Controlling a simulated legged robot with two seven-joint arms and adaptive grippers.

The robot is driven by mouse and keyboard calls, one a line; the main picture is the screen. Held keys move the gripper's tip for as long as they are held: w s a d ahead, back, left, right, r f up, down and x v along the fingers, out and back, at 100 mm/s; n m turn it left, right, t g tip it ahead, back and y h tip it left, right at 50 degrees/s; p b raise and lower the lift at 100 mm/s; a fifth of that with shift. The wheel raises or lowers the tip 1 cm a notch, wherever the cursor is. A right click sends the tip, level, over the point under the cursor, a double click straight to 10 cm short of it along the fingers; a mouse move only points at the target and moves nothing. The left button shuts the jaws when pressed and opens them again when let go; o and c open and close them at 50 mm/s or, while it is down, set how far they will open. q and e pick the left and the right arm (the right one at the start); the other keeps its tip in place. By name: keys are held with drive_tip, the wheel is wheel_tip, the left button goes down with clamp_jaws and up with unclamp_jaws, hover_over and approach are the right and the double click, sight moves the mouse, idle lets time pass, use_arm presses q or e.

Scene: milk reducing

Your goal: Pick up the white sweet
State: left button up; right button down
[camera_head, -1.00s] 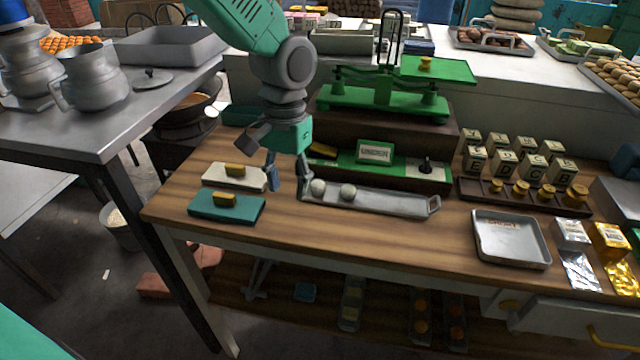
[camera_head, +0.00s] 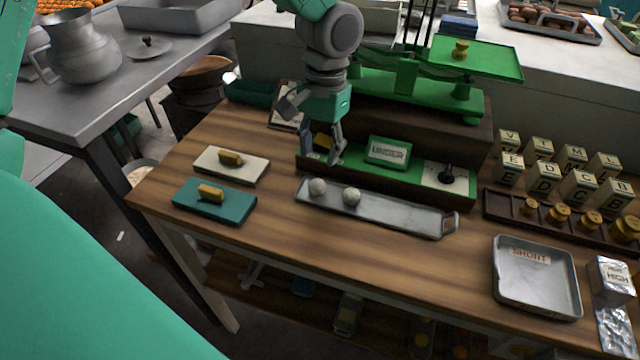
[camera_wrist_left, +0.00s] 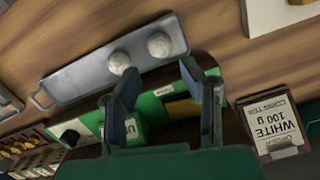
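Two round white sweets lie near the left end of a long grey metal tray (camera_head: 400,213). The left sweet (camera_head: 317,187) and the right sweet (camera_head: 351,197) sit a little apart. In the wrist view the sweets (camera_wrist_left: 159,45) (camera_wrist_left: 119,63) lie just beyond the fingertips. My left gripper (camera_head: 322,160) points down over the green scale base behind the sweets. Its two fingers are spread with nothing between them; the gripper also shows in the wrist view (camera_wrist_left: 153,85). My right gripper does not show.
A green balance scale (camera_head: 405,85) stands behind the tray. A cream block (camera_head: 232,174) and a teal block (camera_head: 214,213) with yellow handles lie to the left. A square tray (camera_head: 537,300), lettered cubes (camera_head: 543,175) and brass weights (camera_head: 558,215) stand right. The table front is clear.

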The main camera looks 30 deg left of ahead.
sight(318, 181)
use_arm(q)
wheel_tip(318, 181, down, 4)
drive_tip(key=shift+r, duration=0.2)
drive_tip(key=shift+s+f, duration=0.2)
drive_tip(key=shift+f, duration=1.1)
drive_tip(key=shift+s+f, duration=0.15)
drive_tip(key=shift+f, duration=1.15)
drive_tip(key=c, duration=0.7)
